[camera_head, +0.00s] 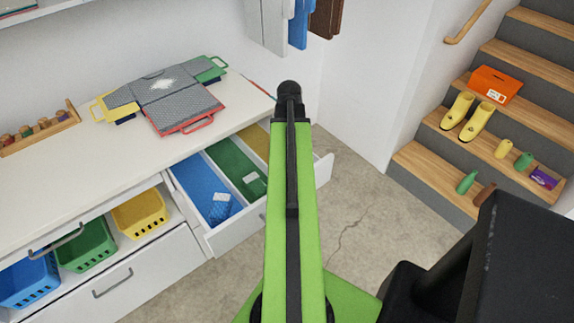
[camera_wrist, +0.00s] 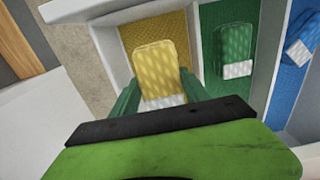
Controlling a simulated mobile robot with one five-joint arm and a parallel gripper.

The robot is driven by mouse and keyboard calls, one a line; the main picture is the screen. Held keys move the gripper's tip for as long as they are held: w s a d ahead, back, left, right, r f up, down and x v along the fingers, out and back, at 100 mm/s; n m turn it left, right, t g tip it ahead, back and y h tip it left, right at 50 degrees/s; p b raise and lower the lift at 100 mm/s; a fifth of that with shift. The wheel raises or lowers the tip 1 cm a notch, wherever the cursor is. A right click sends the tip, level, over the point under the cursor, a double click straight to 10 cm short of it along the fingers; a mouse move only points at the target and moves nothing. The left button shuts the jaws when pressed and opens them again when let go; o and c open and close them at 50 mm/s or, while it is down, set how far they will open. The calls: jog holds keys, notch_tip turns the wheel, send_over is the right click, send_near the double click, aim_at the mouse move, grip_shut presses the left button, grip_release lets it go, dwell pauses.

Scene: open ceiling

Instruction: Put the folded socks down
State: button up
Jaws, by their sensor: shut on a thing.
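Yellow folded socks (camera_wrist: 158,68) with a white band sit between the two green fingers of my gripper (camera_wrist: 160,92) in the wrist view. My gripper is shut on them. They are over or in the yellow-lined compartment (camera_wrist: 180,25) of the open drawer; I cannot tell whether they touch its floor. Green folded socks (camera_wrist: 234,48) lie in the green compartment and blue folded socks (camera_wrist: 302,38) in the blue one. In the head view, my arm hides the gripper and yellow socks; the open drawer (camera_head: 236,236) shows on its left.
The counter above the drawer holds a grey folding board (camera_head: 165,85) with coloured handles and a wooden rack (camera_head: 38,128). Blue, green and yellow baskets (camera_head: 139,213) stand below. Stairs (camera_head: 430,175) with yellow boots (camera_head: 468,116) and other items rise at right. Concrete floor is clear between.

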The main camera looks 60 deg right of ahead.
notch_tip(320, 180, down, 8)
jog(key=b, duration=0.6)
jog(key=shift+r, duration=0.35)
jog(key=shift+f, duration=0.2)
jog(key=o, duration=1.3)
jog(key=shift+o, duration=0.2)
jog(key=shift+r, duration=0.1)
notch_tip(320, 180, up, 12)
jog(key=p, duration=1.2)
jog(key=shift+r+p, duration=0.25)
jog(key=shift+p, duration=0.1)
jog(key=shift+f, duration=0.15)
